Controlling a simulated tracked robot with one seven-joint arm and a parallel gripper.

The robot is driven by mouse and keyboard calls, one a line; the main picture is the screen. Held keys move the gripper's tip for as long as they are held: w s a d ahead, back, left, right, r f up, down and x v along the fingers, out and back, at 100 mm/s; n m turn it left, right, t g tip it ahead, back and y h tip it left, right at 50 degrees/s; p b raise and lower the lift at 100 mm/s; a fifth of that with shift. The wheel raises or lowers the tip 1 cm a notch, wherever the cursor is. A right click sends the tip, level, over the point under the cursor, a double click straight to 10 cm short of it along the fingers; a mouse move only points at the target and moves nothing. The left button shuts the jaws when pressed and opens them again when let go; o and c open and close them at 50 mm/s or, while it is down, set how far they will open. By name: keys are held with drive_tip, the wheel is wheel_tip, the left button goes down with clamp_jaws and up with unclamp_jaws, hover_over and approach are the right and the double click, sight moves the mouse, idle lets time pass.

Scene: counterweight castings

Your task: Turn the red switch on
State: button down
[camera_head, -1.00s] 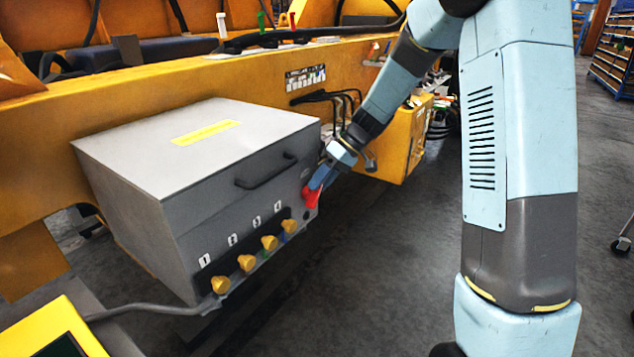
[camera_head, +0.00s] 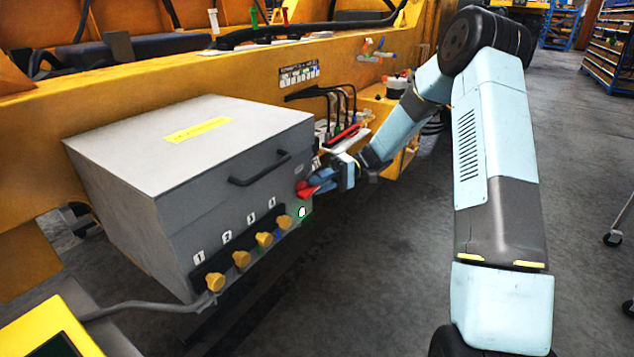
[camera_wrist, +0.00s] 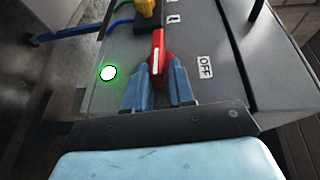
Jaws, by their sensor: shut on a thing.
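The red switch (camera_wrist: 158,52) is a rotary handle with a white stripe, on the right end of the grey box's front face. It also shows in the head view (camera_head: 304,189). My gripper (camera_wrist: 162,88) is shut on the red switch, with one blue finger on each side of it. In the wrist view, an OFF label (camera_wrist: 205,67) sits to the right of the handle, and the handle's stripe does not point at it. A round lamp (camera_wrist: 108,73) beside the switch glows green; it also glows in the head view (camera_head: 302,212).
The grey box (camera_head: 130,150) has a black handle (camera_head: 260,168) and a row of numbered yellow knobs (camera_head: 241,258) left of the switch. A yellow beam (camera_head: 60,115) runs behind it. The floor (camera_head: 390,270) in front is clear.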

drive_tip(key=shift+s+a+f+m+g+y, duration=0.1)
drive_tip(key=shift+s+f+m+g+y, duration=0.15)
drive_tip(key=shift+f+g+y, duration=0.2)
drive_tip(key=shift+a, duration=0.15)
drive_tip(key=c, duration=1.1)
unclamp_jaws()
drive_tip(key=shift+a+r, duration=0.1)
drive_tip(key=shift+w, duration=0.1)
drive_tip(key=shift+w+d, duration=0.1)
drive_tip(key=shift+d, duration=0.1)
drive_tip(key=v, duration=1.3)
drive_tip(key=shift+w+d, duration=0.15)
drive_tip(key=shift+d, duration=0.15)
